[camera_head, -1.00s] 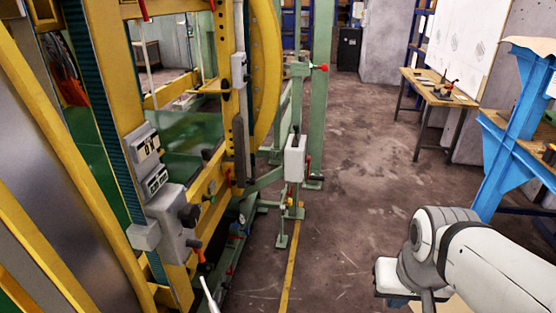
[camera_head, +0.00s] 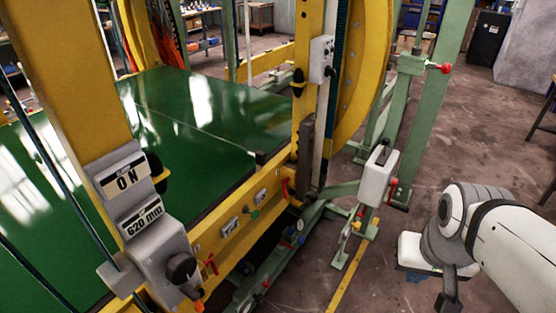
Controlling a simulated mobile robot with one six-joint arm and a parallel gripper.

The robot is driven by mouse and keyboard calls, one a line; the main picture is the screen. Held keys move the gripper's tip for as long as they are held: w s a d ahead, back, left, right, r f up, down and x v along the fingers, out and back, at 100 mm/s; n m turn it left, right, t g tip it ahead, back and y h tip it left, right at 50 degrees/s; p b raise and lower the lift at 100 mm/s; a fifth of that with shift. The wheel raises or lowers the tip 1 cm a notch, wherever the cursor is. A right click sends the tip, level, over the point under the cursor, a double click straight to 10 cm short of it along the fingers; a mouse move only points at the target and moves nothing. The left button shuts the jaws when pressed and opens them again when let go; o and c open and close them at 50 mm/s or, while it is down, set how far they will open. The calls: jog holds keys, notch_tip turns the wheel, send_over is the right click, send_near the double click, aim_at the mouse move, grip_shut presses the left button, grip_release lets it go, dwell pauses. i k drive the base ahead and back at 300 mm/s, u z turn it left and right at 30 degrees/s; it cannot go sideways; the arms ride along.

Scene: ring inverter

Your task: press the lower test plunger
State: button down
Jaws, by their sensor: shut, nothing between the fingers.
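The ring inverter stands at left and centre, with a yellow frame (camera_head: 70,60) and a glossy green bed (camera_head: 195,125). A grey control box (camera_head: 150,240) on the near post carries plates reading "0 N" and "620 mm", a black knob (camera_head: 182,268) and an orange-tipped handle (camera_head: 198,305). A black stub (camera_head: 298,82) sticks out of the far yellow post, and a dark piece (camera_head: 260,157) sits at the bed's edge. I cannot tell which part is the lower test plunger. My arm enters at right; my gripper is not in view.
A green post (camera_head: 425,110) with a red knob (camera_head: 445,68) and a white box (camera_head: 379,176) stands right of the frame. Low green rails (camera_head: 285,250) run along its base. A yellow floor line (camera_head: 352,280) passes beside it. Open floor (camera_head: 480,140) lies at right.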

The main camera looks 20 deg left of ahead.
aim_at(255, 214)
jog(key=u, duration=0.2)
jog(key=i, duration=0.4)
jog(key=u, duration=0.3)
jog(key=k, duration=0.9)
jog(key=u, duration=0.15)
jog(key=i, duration=0.9)
